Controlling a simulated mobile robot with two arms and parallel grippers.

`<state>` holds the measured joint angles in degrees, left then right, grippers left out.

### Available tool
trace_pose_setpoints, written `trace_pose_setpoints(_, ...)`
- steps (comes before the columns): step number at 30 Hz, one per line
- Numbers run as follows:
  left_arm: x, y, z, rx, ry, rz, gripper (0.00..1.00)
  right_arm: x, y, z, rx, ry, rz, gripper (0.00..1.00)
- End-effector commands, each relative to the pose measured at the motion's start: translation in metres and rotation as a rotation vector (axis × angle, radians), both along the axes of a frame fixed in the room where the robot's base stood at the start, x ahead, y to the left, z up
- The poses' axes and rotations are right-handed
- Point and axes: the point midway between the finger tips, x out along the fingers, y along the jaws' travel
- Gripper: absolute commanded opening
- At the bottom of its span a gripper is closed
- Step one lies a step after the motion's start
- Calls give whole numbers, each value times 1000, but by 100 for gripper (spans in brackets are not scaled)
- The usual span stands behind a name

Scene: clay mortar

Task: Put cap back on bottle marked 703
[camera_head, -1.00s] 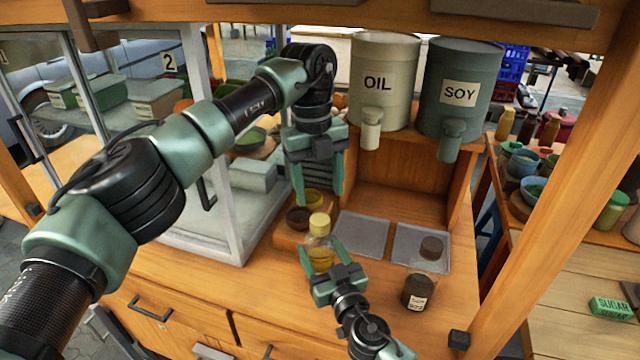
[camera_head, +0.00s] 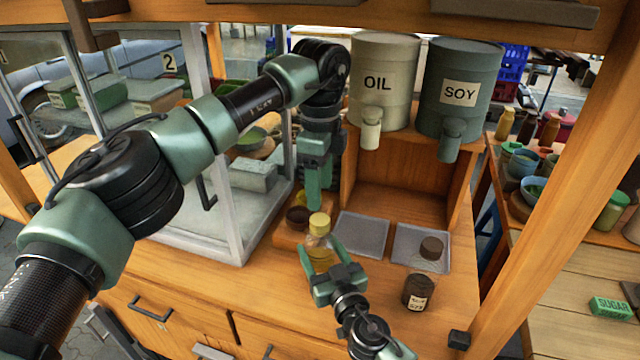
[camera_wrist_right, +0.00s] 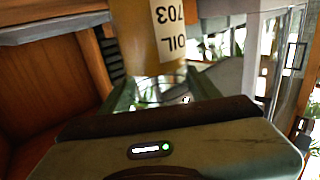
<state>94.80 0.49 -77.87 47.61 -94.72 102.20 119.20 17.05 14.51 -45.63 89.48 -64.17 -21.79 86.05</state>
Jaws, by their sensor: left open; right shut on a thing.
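A clear bottle of yellow liquid (camera_head: 320,257) stands upright on the counter, with a yellow cap (camera_head: 319,222) showing at its top. In the right wrist view, the bottle (camera_wrist_right: 138,40) has a white label reading OIL 703. My right gripper (camera_head: 321,262) is shut around its body. My left gripper (camera_head: 315,205) is open and empty, pointing down just above and behind the cap. It appears edge-on, so the gap between its fingers is hidden. Whether the cap is seated on the bottle cannot be told.
A dark jar with a white label (camera_head: 418,292) stands at the right. A dark brown cap (camera_head: 431,247) lies on the right grey tray (camera_head: 408,258). The left grey tray (camera_head: 360,235) is empty. A small brown bowl (camera_head: 298,217) stands left of the bottle. OIL (camera_head: 380,85) and SOY (camera_head: 460,90) containers stand behind.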

Motion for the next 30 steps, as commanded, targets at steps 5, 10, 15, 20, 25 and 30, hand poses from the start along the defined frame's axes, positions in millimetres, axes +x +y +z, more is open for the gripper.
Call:
trace_pose_setpoints(5,0,0,-18,1,3,-1,59,0,0,0,0,-1,0,0)
trace_pose_setpoints(10,0,1,-45,1,3,-1,59,0,0,0,0,-1,0,0)
trace_pose_setpoints(15,0,0,-67,0,2,0,59,0,0,0,0,-1,0,0)
trace_pose_setpoints(20,0,1,-78,0,1,0,59,0,0,0,0,-1,0,0)
trace_pose_setpoints(25,0,1,-80,0,0,-1,59,0,0,0,0,-1,0,0)
trace_pose_setpoints(30,0,1,-79,0,1,-1,51,0,0,0,0,-1,0,0)
